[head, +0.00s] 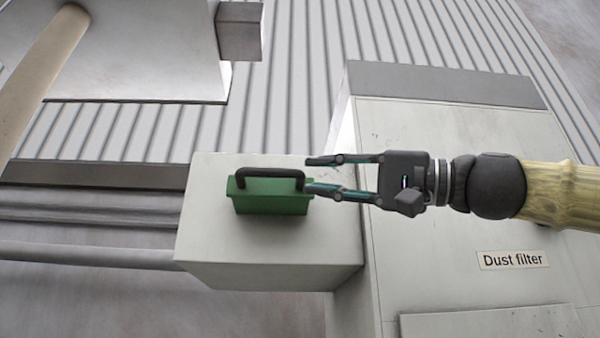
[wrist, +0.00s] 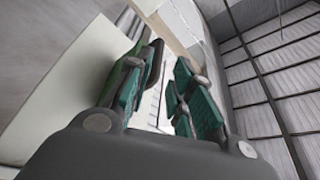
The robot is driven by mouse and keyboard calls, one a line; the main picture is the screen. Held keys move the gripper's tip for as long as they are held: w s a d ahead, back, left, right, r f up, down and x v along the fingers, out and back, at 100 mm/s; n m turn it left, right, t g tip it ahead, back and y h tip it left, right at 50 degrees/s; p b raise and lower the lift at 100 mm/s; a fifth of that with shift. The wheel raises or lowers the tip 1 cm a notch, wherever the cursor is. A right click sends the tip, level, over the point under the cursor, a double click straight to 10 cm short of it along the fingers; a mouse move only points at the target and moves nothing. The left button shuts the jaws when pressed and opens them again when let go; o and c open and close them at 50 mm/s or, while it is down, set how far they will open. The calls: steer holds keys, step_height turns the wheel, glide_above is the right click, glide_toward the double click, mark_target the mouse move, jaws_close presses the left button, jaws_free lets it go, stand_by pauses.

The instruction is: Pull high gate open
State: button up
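The high gate appears to be the green block (head: 272,200) with a black bar handle (head: 270,173), set on a pale box in the head view. My gripper (head: 309,174) comes in from the right with its two fingers apart. Its fingertips are close to the right end of the handle, and the lower one overlaps the block's right edge in the picture. I cannot tell whether they touch. In the wrist view the open fingers (wrist: 163,85) show a gap between them, and a green edge with a dark bar sits by the left finger, partly hidden.
The pale box (head: 270,273) juts out beside a large cabinet labelled "Dust filter" (head: 512,260). A metal hopper (head: 150,50) hangs at upper left with a beige pipe (head: 40,70). A grey horizontal pipe (head: 90,255) runs at lower left. Corrugated wall stands behind.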

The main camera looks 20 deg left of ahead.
steer(key=shift+v, duration=1.5)
